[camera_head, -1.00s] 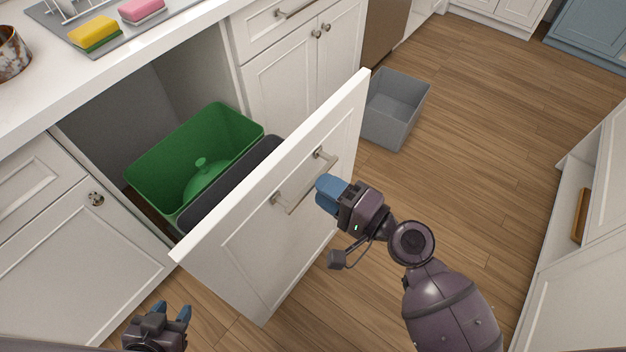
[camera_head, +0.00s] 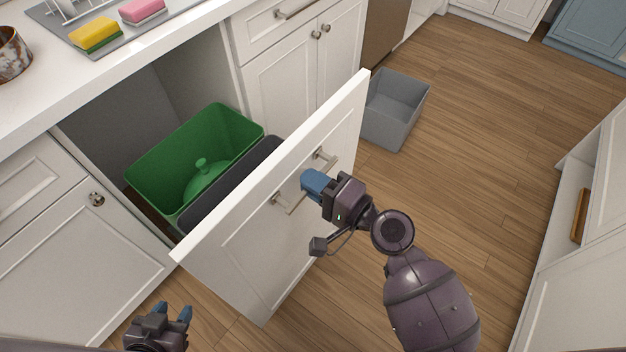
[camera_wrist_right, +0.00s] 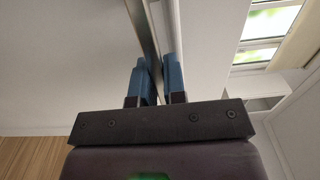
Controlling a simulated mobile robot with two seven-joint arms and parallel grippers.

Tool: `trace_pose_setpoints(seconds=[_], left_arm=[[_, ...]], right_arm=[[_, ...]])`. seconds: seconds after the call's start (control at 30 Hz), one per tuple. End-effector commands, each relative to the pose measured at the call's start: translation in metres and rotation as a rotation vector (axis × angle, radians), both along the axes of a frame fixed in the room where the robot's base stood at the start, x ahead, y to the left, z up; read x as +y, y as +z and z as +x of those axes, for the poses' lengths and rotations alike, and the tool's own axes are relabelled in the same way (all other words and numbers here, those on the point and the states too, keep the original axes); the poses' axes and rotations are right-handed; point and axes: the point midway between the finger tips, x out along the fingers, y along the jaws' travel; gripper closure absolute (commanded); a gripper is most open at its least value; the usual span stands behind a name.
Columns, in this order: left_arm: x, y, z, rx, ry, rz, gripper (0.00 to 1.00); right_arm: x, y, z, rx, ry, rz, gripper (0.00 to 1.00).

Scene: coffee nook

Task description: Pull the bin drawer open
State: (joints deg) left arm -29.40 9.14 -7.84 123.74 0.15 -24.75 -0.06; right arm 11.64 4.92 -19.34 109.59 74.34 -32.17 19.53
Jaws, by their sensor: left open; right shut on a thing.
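The bin drawer (camera_head: 250,215) stands pulled out from the cabinet, its white front apart from the frame. A green bin (camera_head: 235,122) with a green lid (camera_head: 203,182) inside and a dark bin (camera_head: 225,190) sit behind the front. The metal bar handle (camera_head: 288,207) is on the outer face. My right gripper (camera_head: 311,183) is at the handle, its blue fingers covering part of the bar. In the right wrist view the bar (camera_wrist_right: 146,40) runs between the two fingers (camera_wrist_right: 160,80), shut on it. My left gripper (camera_head: 172,312) is open and empty, low at the left, apart from the drawer.
A grey open box (camera_head: 396,110) stands on the floor beyond the drawer. The counter holds a yellow sponge (camera_head: 93,32), a pink sponge (camera_head: 141,8) and a mug (camera_head: 12,55). Wood floor (camera_head: 480,150) is clear to the right, up to white cabinets (camera_head: 580,270).

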Motion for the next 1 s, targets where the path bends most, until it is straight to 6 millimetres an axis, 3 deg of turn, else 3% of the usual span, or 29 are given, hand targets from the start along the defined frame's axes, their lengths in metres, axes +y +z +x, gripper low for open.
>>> trace_pose_setpoints(seconds=[0.23, 0.6, 0.97, 1.0], left_arm=[[0.000, -0.002, -0.001, 0.004, 0.001, 0.000, 0.57], [0.001, -0.011, -0.004, 0.021, 0.002, 0.002, 0.57], [0.001, -0.008, 0.002, 0.008, -0.001, 0.002, 0.57], [0.001, -0.008, 0.002, 0.007, -0.002, 0.002, 0.57]], right_arm=[[-0.005, -0.002, -0.003, 0.002, -0.001, -0.002, 1.00], [-0.039, -0.002, -0.028, 0.002, -0.001, -0.002, 1.00], [-0.041, 0.000, -0.029, 0.001, -0.002, -0.001, 1.00], [-0.041, 0.000, -0.029, 0.000, -0.002, -0.001, 0.82]])
